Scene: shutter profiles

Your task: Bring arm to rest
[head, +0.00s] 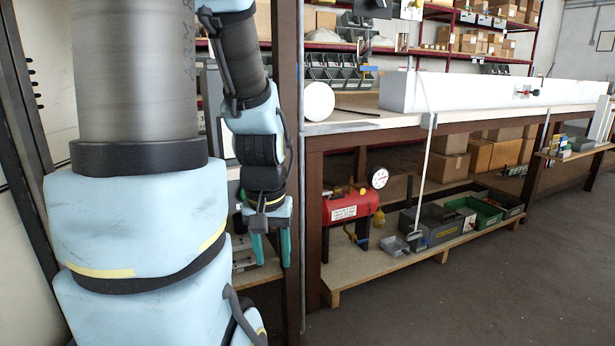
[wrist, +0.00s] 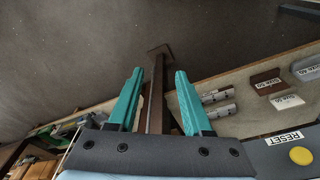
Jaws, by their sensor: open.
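My gripper (head: 271,247) hangs down at the end of my light-blue arm, left of the workbench's dark upright post. Its two teal fingers are apart, with nothing between them in the head view. In the wrist view, my gripper (wrist: 157,90) also shows open, its fingers spread. A dark brown post (wrist: 156,95) appears in the gap between them there, and I cannot tell its distance. The arm's upper links fill the left of the head view and hide what lies behind them.
A long workbench (head: 350,125) carries a long white profile (head: 500,92). On its lower shelf are a red compressor tank (head: 350,205) and a green crate (head: 475,210). A panel with a yellow reset button (wrist: 301,156) is at the wrist view's right. Open floor (head: 480,290) lies front right.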

